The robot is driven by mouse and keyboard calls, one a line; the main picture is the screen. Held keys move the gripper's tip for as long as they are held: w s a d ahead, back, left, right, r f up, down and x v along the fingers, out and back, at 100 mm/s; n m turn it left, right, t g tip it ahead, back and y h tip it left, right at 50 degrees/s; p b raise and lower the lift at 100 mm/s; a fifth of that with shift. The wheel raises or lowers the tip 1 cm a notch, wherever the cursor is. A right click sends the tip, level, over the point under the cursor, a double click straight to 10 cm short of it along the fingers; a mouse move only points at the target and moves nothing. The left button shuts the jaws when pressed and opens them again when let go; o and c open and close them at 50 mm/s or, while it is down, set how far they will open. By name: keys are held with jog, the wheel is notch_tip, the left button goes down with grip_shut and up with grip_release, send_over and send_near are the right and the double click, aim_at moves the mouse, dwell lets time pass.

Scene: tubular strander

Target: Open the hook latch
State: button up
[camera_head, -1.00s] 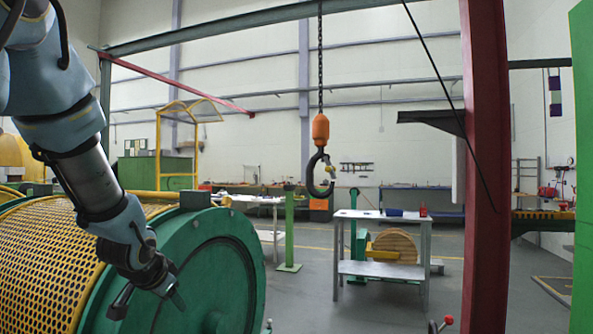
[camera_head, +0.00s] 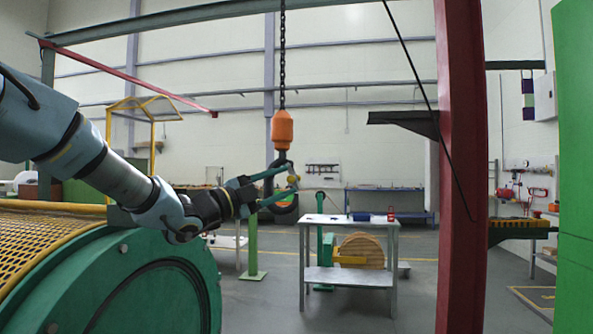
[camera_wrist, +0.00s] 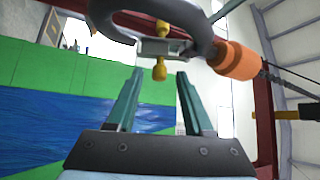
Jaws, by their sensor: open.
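The dark hook (camera_head: 283,207) hangs under an orange block (camera_head: 282,130) on a chain, partly hidden behind my fingers. In the wrist view the hook (camera_wrist: 193,18) curves across the top, with the orange block (camera_wrist: 234,60) at right. The latch (camera_wrist: 165,47) is a grey metal piece across the hook's mouth with a yellow knob (camera_wrist: 160,70). My gripper (camera_head: 292,180) is open at the hook, its teal fingers spread. In the wrist view the knob's lower end appears between the fingertips of my gripper (camera_wrist: 158,76), with gaps at both sides; contact is not visible.
A red post (camera_head: 460,180) stands right of the hook. A grey table (camera_head: 345,220) with small items stands beyond it. The green drum end (camera_head: 150,285) with yellow mesh is at lower left, below my arm. Air around the hook is otherwise clear.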

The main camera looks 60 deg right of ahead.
aim_at(295, 178)
jog(key=p+x, duration=0.2)
jog(key=x, duration=0.4)
jog(key=shift+s+a, duration=0.1)
jog(key=shift+c, duration=0.2)
grip_shut()
jog(key=shift+f, duration=0.1)
